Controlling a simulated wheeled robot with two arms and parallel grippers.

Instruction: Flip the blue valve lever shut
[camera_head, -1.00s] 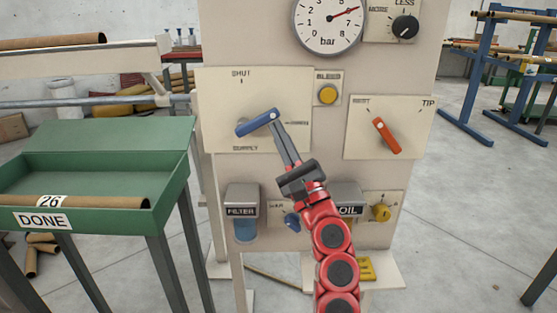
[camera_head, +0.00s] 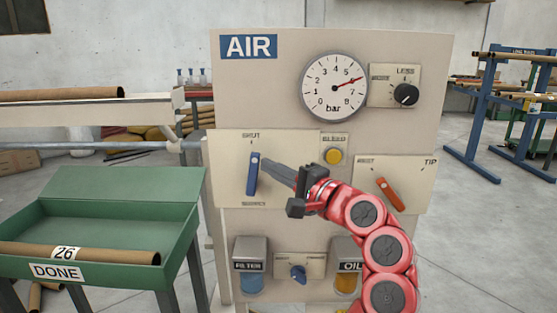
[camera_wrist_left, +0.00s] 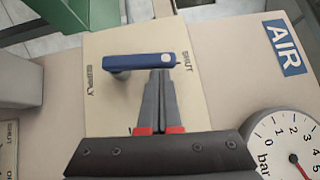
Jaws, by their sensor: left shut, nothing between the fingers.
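The blue valve lever (camera_head: 252,175) stands nearly upright on its cream plate, its upper end close to the SHUT mark. In the left wrist view the lever (camera_wrist_left: 140,61) lies across the picture, with its white-dotted end by the SHUT label. My left gripper (camera_head: 265,164) is shut and empty, its fingertips at the right side of the lever's upper part. In the left wrist view the closed fingertips (camera_wrist_left: 160,73) meet the lever's edge near the dotted end; whether they touch cannot be told. My right gripper is not in view.
A pressure gauge (camera_head: 334,87) and a black knob (camera_head: 405,94) sit above. A yellow bleed button (camera_head: 333,156) and an orange lever (camera_head: 389,194) are to the right. A green DONE tray (camera_head: 183,255) stands at the left. Filter and oil units are below.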

